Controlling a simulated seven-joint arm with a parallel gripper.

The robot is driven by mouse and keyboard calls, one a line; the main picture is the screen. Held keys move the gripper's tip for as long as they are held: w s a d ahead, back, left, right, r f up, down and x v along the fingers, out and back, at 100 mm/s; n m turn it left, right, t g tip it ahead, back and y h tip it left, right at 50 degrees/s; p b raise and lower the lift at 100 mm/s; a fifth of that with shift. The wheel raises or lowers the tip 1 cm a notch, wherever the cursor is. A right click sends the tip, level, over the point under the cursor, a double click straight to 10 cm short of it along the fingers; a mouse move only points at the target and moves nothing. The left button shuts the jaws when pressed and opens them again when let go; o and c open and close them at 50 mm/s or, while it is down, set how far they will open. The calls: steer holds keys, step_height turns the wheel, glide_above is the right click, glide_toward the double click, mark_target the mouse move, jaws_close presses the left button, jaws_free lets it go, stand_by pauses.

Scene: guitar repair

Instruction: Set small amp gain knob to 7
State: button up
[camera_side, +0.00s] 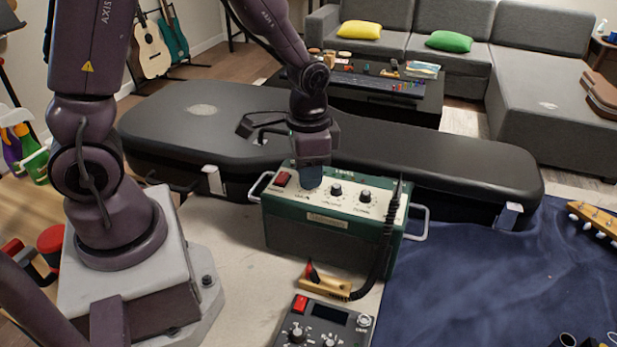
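The small amp (325,236) is a green box with a cream top panel and metal side handles, standing on the work surface in front of a black case. Its panel carries a red switch (282,179) at left and black knobs, a middle knob (337,190) and a right knob (365,196). My gripper (311,183) points down over the left part of the panel, right of the red switch. It covers the spot where another knob may sit. The fingers are seen as one blue-grey block, so their opening is unclear. Panel lettering and pointer positions are too small to read.
A black cable (385,240) rises from the amp's right end. A wooden block (325,286) and a pedal unit (322,322) with a red switch lie in front. The long black guitar case (440,160) stands close behind. A blue cloth (480,270) covers the right side.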

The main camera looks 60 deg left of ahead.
steer(key=shift+f, duration=0.7)
steer(key=shift+r, duration=0.15)
stand_by(0.6)
